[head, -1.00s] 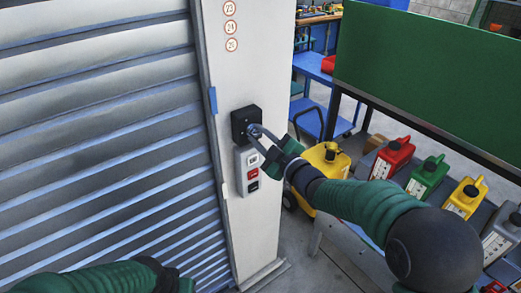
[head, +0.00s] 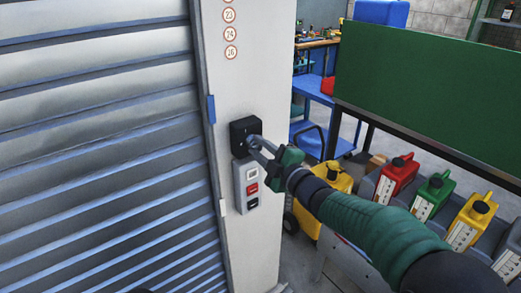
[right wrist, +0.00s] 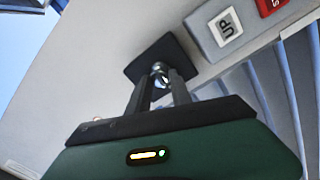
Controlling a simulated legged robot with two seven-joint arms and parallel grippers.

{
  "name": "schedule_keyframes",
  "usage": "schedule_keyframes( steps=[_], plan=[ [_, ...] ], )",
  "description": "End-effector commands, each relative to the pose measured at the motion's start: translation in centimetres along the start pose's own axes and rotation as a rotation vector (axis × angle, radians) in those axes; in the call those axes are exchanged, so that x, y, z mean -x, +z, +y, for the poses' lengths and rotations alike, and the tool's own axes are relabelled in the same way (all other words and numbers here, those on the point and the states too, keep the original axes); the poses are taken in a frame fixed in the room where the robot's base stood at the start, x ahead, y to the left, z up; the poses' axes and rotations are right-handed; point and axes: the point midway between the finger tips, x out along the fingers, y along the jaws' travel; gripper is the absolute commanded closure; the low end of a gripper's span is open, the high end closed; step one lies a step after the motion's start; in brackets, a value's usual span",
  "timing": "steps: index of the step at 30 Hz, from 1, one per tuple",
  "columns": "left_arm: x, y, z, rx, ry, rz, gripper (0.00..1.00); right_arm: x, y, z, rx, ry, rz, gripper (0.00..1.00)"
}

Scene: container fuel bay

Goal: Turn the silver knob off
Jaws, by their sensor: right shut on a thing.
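The silver knob (right wrist: 159,72) sits on a black square switch box (head: 241,130) on the pale post beside the roller shutter. In the right wrist view the black box (right wrist: 158,57) shows behind the knob. My right gripper (head: 255,143) is at the box, its two fingers closed on either side of the knob. The fingers hide most of the knob in the head view. In the right wrist view the fingertips (right wrist: 161,80) meet the knob's sides. The knob's exact angle is hard to tell. My left gripper is out of view.
A grey button panel (head: 247,186) with white, red and black buttons is just below the box. The roller shutter (head: 100,150) fills the left. Coloured canisters (head: 432,193) line a shelf under a green board (head: 425,90) at right.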

Motion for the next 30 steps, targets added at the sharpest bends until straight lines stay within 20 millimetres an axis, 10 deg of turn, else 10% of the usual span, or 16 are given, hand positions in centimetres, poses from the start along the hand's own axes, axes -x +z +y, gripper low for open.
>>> schedule_keyframes(
  steps=[3, 4, 9, 20, 30],
  plan=[
    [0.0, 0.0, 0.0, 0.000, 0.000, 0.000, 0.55, 0.0, -0.1, 0.1, 0.001, 0.002, 0.002, 1.00],
    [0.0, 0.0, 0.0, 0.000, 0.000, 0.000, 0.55, 0.0, -0.1, 0.1, 0.001, 0.002, 0.002, 0.73],
    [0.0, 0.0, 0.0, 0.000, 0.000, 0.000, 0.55, 0.0, -0.1, 0.0, 0.000, 0.001, 0.001, 0.52],
    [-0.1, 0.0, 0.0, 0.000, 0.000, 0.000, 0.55, 0.6, 0.0, 0.0, 0.000, 0.001, 0.000, 0.52],
    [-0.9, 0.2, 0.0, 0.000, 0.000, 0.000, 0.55, 9.3, 0.1, 0.0, 0.002, 0.003, -0.003, 0.52]
  ],
)
